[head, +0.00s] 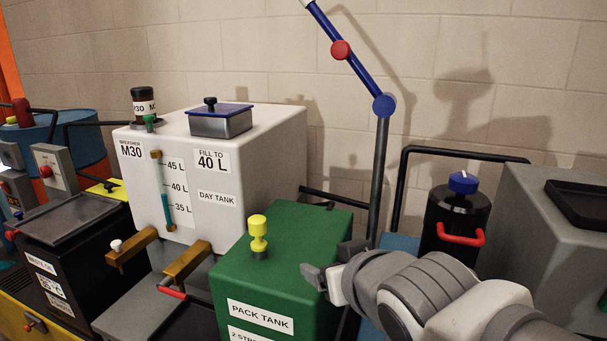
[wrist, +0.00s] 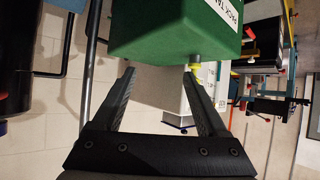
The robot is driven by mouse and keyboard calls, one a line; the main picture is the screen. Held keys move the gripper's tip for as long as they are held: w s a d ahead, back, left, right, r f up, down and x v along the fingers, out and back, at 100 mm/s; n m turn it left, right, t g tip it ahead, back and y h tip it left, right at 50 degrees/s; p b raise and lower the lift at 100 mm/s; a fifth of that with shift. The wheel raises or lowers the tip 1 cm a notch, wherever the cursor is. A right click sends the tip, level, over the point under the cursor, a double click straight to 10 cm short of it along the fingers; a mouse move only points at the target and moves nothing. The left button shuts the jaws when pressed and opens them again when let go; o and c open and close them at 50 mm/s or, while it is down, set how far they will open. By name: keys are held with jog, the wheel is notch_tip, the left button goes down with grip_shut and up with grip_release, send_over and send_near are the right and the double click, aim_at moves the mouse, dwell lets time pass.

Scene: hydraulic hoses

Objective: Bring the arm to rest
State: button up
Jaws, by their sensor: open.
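My arm reaches in from the lower right of the head view, with grey and white links. My gripper (head: 331,264) is beside the right side of the green pack tank (head: 283,255). In the wrist view my gripper (wrist: 160,76) shows two dark fingers spread apart with nothing between them. The green pack tank (wrist: 175,30) lies beyond the fingertips in that view, which looks turned over. Whether a finger touches the tank I cannot tell. The yellow knob (head: 258,234) on the tank's top stands upright, left of my gripper.
The white day tank (head: 270,140) stands behind the green tank. A grey post (head: 379,180) with a blue jointed arm (head: 345,55) rises behind my gripper. A black cylinder (head: 450,215) with a red handle and a grey box (head: 560,220) stand at right.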

jog(key=s+d+f+m+g+h, duration=0.4)
jog(key=s+d+g, duration=0.1)
jog(key=s+d, duration=0.5)
notch_tip(320, 180, up, 20)
jog(key=p, duration=2)
jog(key=shift+s+d+r+y+p, duration=0.15)
jog(key=shift+s+r+y+p, duration=0.15)
jog(key=shift+s+p, duration=0.1)
jog(key=shift+f, duration=0.1)
jog(key=c, duration=0.4)
jog(key=shift+a, duration=0.2)
